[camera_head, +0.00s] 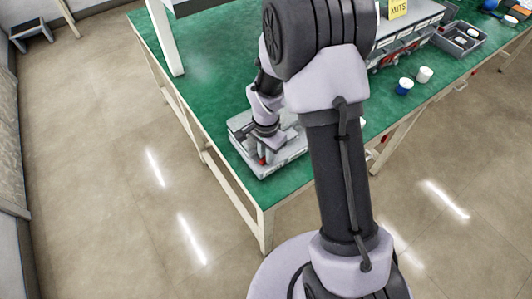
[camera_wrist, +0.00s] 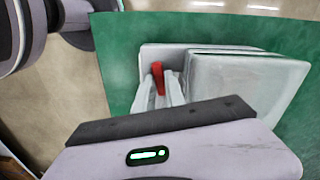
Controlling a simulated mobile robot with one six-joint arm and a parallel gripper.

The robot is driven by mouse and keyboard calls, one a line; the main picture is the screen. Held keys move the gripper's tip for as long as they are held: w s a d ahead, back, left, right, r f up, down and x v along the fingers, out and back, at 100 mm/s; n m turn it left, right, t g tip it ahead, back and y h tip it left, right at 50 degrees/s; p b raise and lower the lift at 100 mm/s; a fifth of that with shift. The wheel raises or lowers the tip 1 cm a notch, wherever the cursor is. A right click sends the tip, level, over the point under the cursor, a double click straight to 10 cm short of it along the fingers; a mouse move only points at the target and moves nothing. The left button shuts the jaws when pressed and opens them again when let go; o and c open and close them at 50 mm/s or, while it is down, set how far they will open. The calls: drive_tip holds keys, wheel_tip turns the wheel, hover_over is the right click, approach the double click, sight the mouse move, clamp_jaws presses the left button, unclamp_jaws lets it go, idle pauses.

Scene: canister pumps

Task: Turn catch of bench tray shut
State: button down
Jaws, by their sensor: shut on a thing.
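The bench tray (camera_head: 286,156) is a pale grey box on the green bench top, near its front left corner. In the wrist view the tray (camera_wrist: 245,80) shows a pale lid or raised part at the right and a lower grey part behind at the left. The red catch (camera_wrist: 158,77) stands out on the tray's near side. My gripper (camera_wrist: 163,92) is shut on the red catch, with its pale fingers on either side of it. In the head view my gripper (camera_head: 263,155) is over the tray's near left part, with a little red showing. The fingers hide the catch's lower part.
The green bench top (camera_head: 200,90) is clear to the left of the tray. A white cup (camera_head: 424,75) and a blue-and-white cup (camera_head: 404,86) stand to the right. Grey bins (camera_head: 461,38) and a yellow NUTS sign (camera_head: 398,8) are farther back.

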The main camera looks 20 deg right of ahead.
drive_tip(key=n, duration=0.4)
drive_tip(key=shift+n, duration=0.3)
drive_tip(key=n+p, duration=0.1)
drive_tip(key=n, duration=0.2)
drive_tip(key=shift+n, duration=0.3)
drive_tip(key=n, duration=0.3)
drive_tip(key=shift+p, duration=0.3)
drive_tip(key=shift+n+p, duration=0.3)
drive_tip(key=shift+n, duration=1.6)
drive_tip(key=c, duration=1.7)
unclamp_jaws()
